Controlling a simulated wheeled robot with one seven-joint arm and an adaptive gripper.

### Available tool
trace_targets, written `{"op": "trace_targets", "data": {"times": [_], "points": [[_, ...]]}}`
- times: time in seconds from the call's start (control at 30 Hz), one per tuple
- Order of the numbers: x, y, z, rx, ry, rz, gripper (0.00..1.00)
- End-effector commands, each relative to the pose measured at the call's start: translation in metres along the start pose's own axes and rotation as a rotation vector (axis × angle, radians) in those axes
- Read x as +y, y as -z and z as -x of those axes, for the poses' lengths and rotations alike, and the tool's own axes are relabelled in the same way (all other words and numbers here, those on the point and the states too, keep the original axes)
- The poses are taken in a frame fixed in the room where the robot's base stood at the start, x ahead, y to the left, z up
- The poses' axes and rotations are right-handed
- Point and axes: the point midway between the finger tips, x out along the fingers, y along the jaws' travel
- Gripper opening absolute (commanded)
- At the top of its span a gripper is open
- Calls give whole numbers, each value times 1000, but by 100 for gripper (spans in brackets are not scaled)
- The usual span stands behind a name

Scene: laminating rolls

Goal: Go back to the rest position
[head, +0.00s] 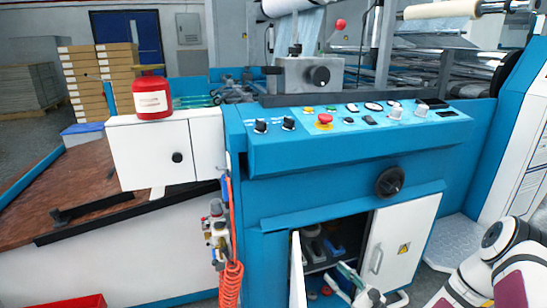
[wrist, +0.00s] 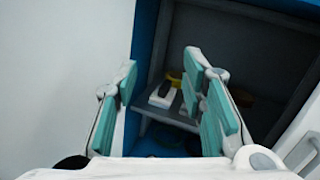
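My gripper (wrist: 165,100) is open in the wrist view, its two teal-padded fingers apart with nothing between them. It points into the open cabinet (wrist: 230,40) under the blue machine. In the head view my gripper (head: 350,285) shows low at the cabinet opening, close to the right door (head: 400,240). That door has a yellow warning label. The left door (head: 297,270) stands open towards the camera. Inside, a shelf holds a yellow and white item (wrist: 165,92) and some dark shapes that are hard to make out.
The blue machine (head: 330,190) has a control panel with a red button (head: 324,119) and a black knob (head: 390,181). A red canister (head: 151,95) stands on the white box at left. An orange coiled hose (head: 231,280) hangs left of the cabinet.

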Motion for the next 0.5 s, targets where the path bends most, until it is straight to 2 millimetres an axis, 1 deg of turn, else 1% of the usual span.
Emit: {"op": "trace_targets", "data": {"times": [0.03,0.07,0.13,0.23,0.27,0.3,0.37,0.4,0.47,0.5], "points": [[1,-17,-6,-18,-46,26,38],[3,-28,-9,-29,-75,40,38],[10,-55,-17,-58,-156,80,38],[24,-100,-25,-99,-295,146,38],[29,-113,-26,-109,-338,166,38],[37,-130,-27,-122,-395,193,38],[49,-154,-27,-140,-481,234,38],[57,-170,-26,-149,-537,262,38],[70,-193,-23,-160,-621,304,38],[78,-207,-21,-167,-677,332,38]]}}
